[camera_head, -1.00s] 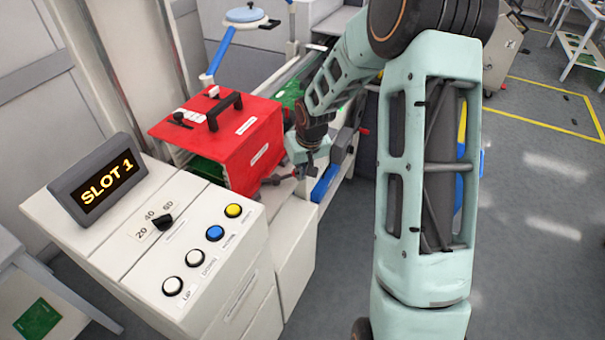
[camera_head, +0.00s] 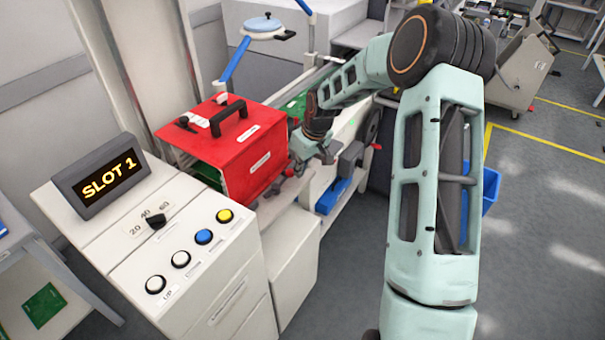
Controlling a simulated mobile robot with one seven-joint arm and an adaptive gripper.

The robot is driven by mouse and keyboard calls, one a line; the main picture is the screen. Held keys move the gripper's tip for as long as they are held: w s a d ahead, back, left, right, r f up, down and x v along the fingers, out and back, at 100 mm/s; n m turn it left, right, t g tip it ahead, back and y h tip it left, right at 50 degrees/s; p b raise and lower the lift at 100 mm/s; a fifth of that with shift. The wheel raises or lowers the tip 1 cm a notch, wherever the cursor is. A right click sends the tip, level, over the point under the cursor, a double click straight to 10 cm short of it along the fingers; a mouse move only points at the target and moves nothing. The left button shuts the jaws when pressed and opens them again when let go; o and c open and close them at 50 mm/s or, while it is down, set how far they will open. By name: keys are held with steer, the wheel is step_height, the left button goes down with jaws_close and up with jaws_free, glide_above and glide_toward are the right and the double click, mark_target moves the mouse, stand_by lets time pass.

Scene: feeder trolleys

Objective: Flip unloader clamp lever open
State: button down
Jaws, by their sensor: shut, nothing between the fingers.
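A red magazine box (camera_head: 222,148) with a black handle stands on the white unloader machine. A small dark lever-like part (camera_head: 274,189) shows low beside the box's right face; I cannot tell for sure whether it is the clamp lever or how it is set. My gripper (camera_head: 314,163) is to the right of the box, pointing down over the machine's edge. It is shut and empty. Its fingertips are small in this view, and I cannot tell whether they touch anything. A blue part (camera_head: 332,196) sits below and to the right of it.
A control cabinet (camera_head: 100,232) with a "SLOT 1" display (camera_head: 100,177), a dial and several buttons stands in front. A blue pole with a round lamp head (camera_head: 263,27) rises behind the box. Open grey floor lies to the right.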

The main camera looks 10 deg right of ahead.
steer(key=shift+w+a+n, duration=0.1)
steer(key=shift+w+n, duration=0.35)
steer(key=shift+n, duration=0.15)
steer(key=shift+w+a, duration=0.1)
steer(key=shift+w, duration=0.2)
steer(key=shift+w, duration=0.1)
